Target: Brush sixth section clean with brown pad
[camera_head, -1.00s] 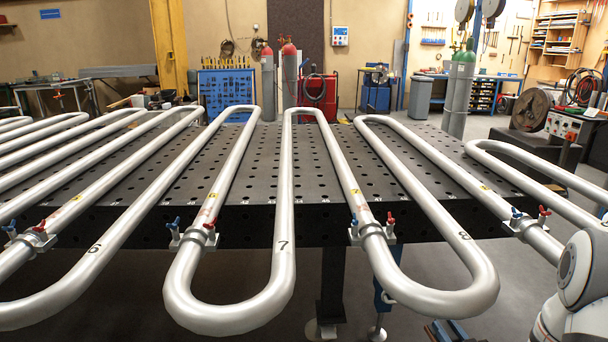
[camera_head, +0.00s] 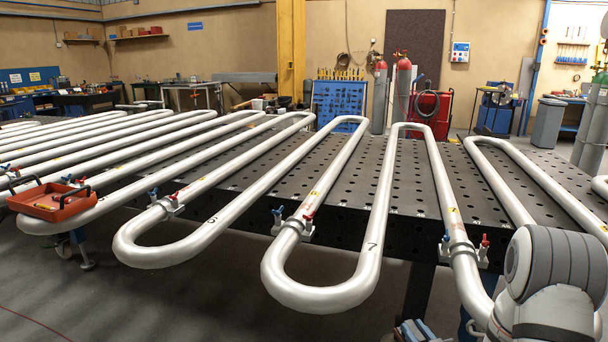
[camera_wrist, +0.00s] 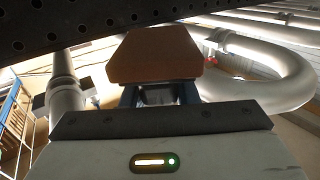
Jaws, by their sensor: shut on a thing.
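My gripper (camera_wrist: 160,95) is shut on the brown pad (camera_wrist: 153,55), which is a blocky piece held out in front of the jaws in the wrist view. The silver pipe bend marked 6 (camera_head: 232,200) runs left of centre in the head view, its rounded end hanging past the dark table's front edge. No clear dirt shows on it from here. The bend marked 7 (camera_head: 340,292) is to its right. In the wrist view the pad is below the dark perforated table edge, with a pipe bend (camera_wrist: 270,85) behind it to the right; its number is not visible.
The perforated table (camera_head: 345,185) carries the row of pipes. Red and blue valves (camera_head: 295,220) and clamps stand up along its front edge. An orange tray (camera_head: 52,203) rests on the pipes at left.

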